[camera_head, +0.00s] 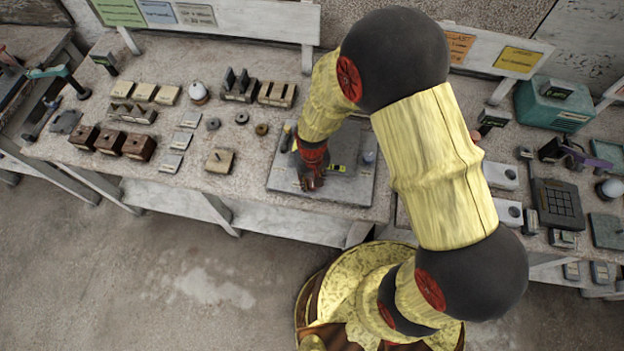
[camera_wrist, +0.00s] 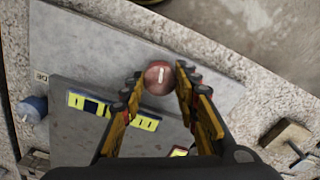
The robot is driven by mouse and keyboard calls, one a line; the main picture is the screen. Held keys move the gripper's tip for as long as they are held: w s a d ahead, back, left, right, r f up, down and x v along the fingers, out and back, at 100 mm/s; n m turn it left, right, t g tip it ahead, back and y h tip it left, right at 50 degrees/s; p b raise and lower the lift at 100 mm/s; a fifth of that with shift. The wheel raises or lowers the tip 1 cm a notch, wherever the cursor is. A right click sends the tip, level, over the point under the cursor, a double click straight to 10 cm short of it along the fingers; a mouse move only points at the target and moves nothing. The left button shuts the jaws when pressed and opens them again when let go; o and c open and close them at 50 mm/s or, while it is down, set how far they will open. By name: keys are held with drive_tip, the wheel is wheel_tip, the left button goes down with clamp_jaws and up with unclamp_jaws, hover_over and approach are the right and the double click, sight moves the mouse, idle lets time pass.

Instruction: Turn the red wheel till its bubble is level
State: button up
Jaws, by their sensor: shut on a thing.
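The red wheel (camera_wrist: 158,76) is a small round reddish-brown knob with a pale line across its top. In the wrist view it sits between the fingertips of my gripper (camera_wrist: 160,82), which is shut on it. In the head view my gripper (camera_head: 311,181) reaches down to the front left of a grey plate (camera_head: 345,192) and hides the wheel. A yellow-green level vial (camera_wrist: 113,110) lies on the raised grey block; it also shows in the head view (camera_head: 336,168). A dark patch sits left of the vial's middle in the wrist view. A second yellow piece (camera_wrist: 179,152) is mostly hidden by my gripper.
A blue knob (camera_wrist: 36,104) stands by the block, also seen in the head view (camera_head: 369,157). A wooden block with a peg (camera_head: 219,160) and several rings lie left of the plate. Brown blocks (camera_head: 139,146) stand farther left. A teal box (camera_head: 553,105) stands right.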

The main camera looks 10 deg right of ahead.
sight(312, 182)
drive_tip(key=m, duration=0.3)
drive_tip(key=shift+m, duration=2.1)
drive_tip(key=o, duration=0.9)
drive_tip(key=shift+c, duration=0.2)
wheel_tip(312, 182, up, 12)
